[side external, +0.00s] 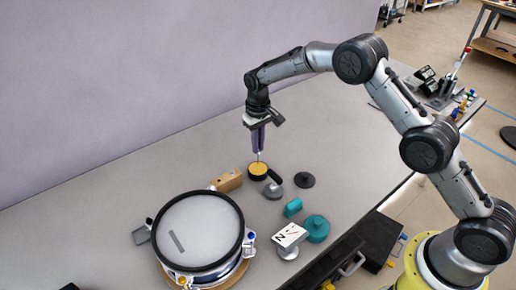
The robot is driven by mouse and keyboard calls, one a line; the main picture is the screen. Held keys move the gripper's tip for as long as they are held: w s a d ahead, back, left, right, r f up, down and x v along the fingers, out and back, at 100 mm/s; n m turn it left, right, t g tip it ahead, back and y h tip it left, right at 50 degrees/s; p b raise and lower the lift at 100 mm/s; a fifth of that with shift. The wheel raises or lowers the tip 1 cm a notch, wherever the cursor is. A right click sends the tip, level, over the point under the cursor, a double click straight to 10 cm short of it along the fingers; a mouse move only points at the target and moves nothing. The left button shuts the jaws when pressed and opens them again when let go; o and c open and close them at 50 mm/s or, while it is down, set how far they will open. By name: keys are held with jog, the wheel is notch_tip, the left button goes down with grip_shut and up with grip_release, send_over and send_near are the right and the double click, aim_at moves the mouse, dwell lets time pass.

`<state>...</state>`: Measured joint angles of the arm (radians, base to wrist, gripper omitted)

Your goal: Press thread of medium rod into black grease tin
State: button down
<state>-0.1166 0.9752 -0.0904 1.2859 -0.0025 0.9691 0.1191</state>
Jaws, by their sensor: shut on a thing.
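My gripper (258,149) points straight down over the table, its purple fingers shut on a thin, pale rod. Only a short lower piece of the rod (259,157) shows below the fingertips; the rest is hidden between them. The black grease tin (258,177) is a low round tin with a yellow top face, standing on the table directly under my gripper. The rod's lower end is at the tin's yellow surface; I cannot tell whether it touches or has gone in.
A wooden block (228,180) lies left of the tin. A grey piece (274,191) and a black disc (304,180) are to its right. Teal parts (316,228), a marked white plate (290,234) and a large round drum (200,228) stand nearer. The table's back left is clear.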

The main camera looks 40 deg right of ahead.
jog(key=shift+r, duration=2.3)
